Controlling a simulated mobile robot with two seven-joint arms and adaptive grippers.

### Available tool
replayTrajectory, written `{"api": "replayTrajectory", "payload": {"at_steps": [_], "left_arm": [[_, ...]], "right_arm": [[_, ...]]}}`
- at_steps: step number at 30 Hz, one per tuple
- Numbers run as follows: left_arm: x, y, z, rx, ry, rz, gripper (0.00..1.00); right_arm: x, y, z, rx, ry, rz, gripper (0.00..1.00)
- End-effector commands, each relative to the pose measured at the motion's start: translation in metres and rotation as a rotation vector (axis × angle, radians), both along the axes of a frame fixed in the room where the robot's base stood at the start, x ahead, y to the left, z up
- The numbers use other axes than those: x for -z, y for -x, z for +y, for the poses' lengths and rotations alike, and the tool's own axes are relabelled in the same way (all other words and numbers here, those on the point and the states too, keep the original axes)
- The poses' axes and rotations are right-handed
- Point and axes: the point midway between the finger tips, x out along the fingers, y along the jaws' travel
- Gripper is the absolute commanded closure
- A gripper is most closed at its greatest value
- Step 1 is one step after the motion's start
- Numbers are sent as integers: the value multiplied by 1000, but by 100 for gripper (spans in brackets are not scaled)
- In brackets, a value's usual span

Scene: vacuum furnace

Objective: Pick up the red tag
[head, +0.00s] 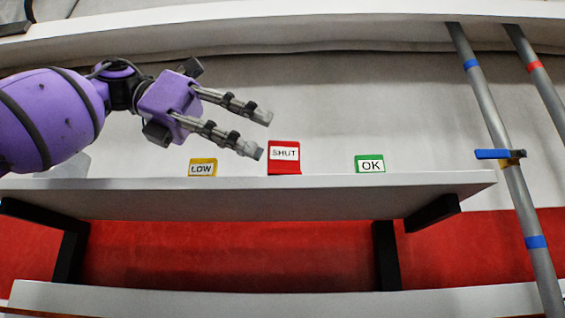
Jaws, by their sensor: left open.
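The red tag (284,164) stands upright on the white shelf (330,197) and has a white label reading SHUT. My left gripper (262,135) comes in from the left, above the shelf. Its two fingers are apart, with nothing between them. Its fingertips are just left of and above the red tag in the picture. The lower fingertip appears close to the tag's left edge; I cannot tell whether they touch. My right gripper is out of the frame.
A yellow tag (203,168) reading LOW stands left of the red tag, below my gripper. A green tag (370,164) reading OK stands to the right. Grey pipes (507,165), one with a blue-handled valve (492,154), run at the right. Another ledge (300,27) is above.

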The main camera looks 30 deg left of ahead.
Motion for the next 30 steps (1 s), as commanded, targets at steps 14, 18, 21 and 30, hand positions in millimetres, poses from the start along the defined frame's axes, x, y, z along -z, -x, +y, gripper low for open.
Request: {"api": "replayTrajectory", "payload": {"at_steps": [14, 18, 21, 30], "left_arm": [[17, -33, -40, -2, -1, 0, 59], [17, -33, -41, -2, 0, 0, 59], [17, -33, -41, -2, 0, 0, 64], [17, -33, -40, -2, 0, 0, 100]], "right_arm": [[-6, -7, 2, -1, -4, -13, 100], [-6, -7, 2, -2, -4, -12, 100], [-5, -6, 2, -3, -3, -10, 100], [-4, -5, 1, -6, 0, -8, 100]]}}
